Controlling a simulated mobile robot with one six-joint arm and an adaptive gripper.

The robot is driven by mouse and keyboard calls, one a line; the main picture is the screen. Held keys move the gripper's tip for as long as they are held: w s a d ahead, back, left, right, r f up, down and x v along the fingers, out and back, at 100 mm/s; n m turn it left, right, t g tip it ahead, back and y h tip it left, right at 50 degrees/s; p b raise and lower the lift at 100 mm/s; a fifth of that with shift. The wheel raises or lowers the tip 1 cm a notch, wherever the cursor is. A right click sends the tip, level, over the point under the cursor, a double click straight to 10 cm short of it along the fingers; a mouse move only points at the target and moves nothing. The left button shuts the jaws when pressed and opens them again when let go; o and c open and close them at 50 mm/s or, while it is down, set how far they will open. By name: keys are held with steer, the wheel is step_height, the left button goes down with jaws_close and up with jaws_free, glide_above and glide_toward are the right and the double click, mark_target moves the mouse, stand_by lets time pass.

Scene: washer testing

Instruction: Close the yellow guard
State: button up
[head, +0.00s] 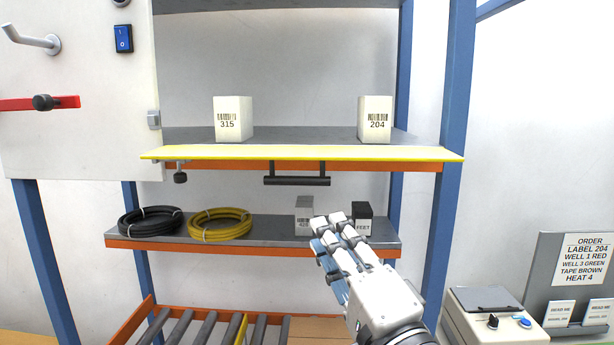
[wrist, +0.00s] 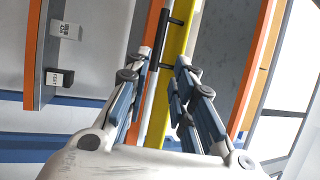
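The yellow guard (head: 300,153) shows in the head view as a thin, nearly edge-on yellow panel along the front of the upper shelf. A black bar handle (head: 297,181) hangs under its middle on two short posts. A small dark knob (head: 180,178) hangs below its left end. My gripper (head: 336,222) is below and slightly right of the handle, apart from it, with its fingers pointing up. In the wrist view the yellow guard (wrist: 174,60) runs between my spread fingers (wrist: 165,62). The black handle (wrist: 164,32) lies beyond the fingertips. My gripper is open and empty.
White boxes 315 (head: 232,120) and 204 (head: 375,120) stand on the upper shelf. Blue posts (head: 455,120) flank the rack.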

mark_target(298, 183)
steer(key=p+x, duration=0.2)
steer(key=x, duration=1.4)
steer(key=shift+w+p, duration=0.3)
steer(key=shift+w, duration=0.05)
steer(key=shift+c, duration=0.3)
jaws_close()
